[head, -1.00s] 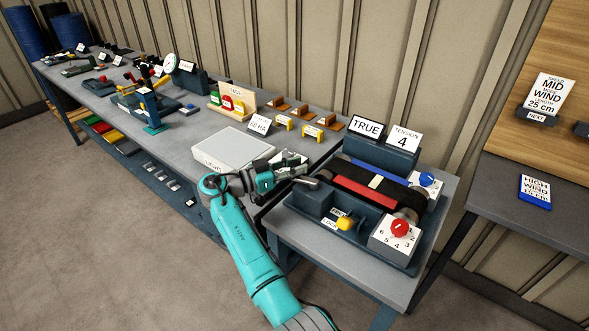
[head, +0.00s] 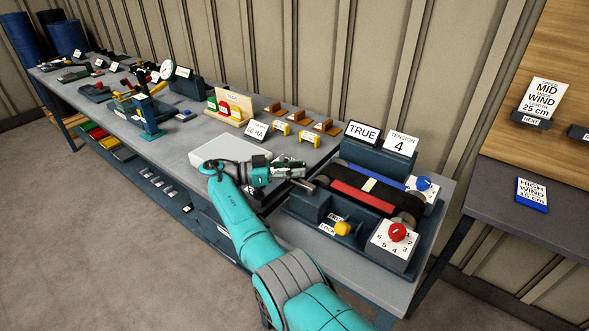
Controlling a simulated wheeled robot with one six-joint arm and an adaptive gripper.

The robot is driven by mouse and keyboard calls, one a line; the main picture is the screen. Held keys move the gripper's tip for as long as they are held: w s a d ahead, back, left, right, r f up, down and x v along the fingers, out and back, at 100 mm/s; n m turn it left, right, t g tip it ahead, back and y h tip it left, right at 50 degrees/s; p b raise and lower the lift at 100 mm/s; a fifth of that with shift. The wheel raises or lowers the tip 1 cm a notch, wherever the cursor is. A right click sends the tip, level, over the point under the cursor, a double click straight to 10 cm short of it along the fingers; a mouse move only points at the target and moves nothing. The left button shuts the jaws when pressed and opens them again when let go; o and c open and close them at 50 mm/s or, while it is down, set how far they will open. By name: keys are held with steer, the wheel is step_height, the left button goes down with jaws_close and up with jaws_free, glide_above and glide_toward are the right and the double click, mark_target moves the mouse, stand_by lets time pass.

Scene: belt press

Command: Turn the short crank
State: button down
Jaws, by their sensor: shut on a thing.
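The fingers are small here and partly hide the contact. A yellow knob (head: 342,228) sits by the LOCK label, and a red dial (head: 397,232) sits at the front right. Signs behind the press read TRUE (head: 363,132) and TENSION 4 (head: 402,142).
A blue knob (head: 424,184) sits at the press's right end. A pale box (head: 203,148) lies on the long bench just behind my arm. The floor in front is clear.

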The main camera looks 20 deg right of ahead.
steer(key=shift+s+d+f, duration=0.1)
steer(key=shift+f, duration=0.05)
steer(key=c, duration=0.9)
jaws_free()
steer(key=shift+o, duration=0.2)
steer(key=shift+r, duration=0.25)
step_height(320, 180, up, 10)
steer(key=shift+f, duration=0.15)
